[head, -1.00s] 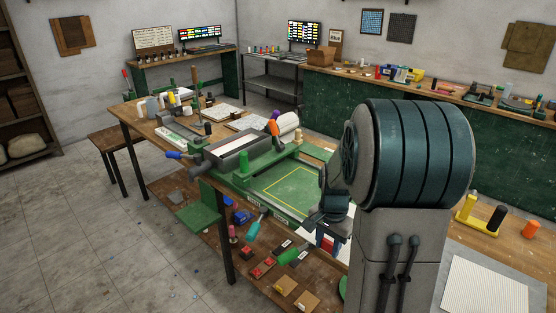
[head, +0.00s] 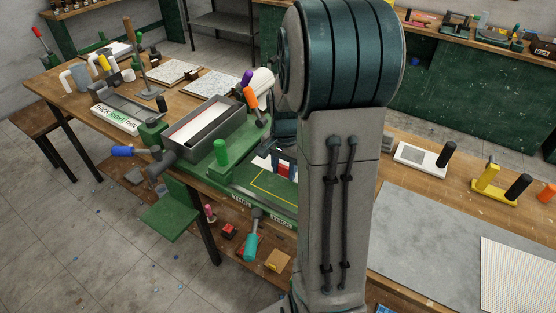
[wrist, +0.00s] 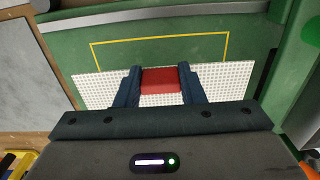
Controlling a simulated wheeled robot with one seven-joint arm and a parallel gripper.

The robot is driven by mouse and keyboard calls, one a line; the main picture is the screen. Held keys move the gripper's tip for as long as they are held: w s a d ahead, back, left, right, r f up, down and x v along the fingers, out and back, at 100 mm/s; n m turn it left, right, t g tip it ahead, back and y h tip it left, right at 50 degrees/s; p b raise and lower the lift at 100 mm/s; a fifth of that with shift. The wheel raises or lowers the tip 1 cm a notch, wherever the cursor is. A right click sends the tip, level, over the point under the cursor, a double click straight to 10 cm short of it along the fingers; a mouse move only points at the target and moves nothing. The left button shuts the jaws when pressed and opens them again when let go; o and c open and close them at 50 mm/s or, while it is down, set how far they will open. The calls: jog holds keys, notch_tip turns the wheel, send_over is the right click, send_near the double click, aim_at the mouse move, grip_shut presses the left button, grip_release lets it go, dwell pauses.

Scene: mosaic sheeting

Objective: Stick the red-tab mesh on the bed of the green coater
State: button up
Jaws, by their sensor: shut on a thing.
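My gripper (wrist: 160,82) is shut on the red tab (wrist: 160,80) of a white dotted mesh sheet (wrist: 95,90). The tab also shows in the head view (head: 284,168), partly behind my arm. The green coater (head: 221,153) stands on the wooden bench. Its green bed (wrist: 75,48) has a yellow outline (wrist: 160,38). The mesh lies across the near part of the outline in the wrist view, and the outline's far edge and corners stay visible. I cannot tell whether the mesh touches the bed. My arm hides much of the bed in the head view.
The coater's long trough (head: 205,130) stands beside the bed, with an orange handle (head: 251,98) near it. A teal-handled tool (head: 251,246) hangs at the bench's front. A grey mat (head: 420,230) and a pale dotted sheet (head: 515,270) lie to the right.

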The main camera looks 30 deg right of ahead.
jog(key=shift+s, duration=0.2)
jog(key=shift+f+b, duration=3.4)
jog(key=shift+f, duration=0.7)
jog(key=shift+f, duration=0.15)
jog(key=o, duration=1.2)
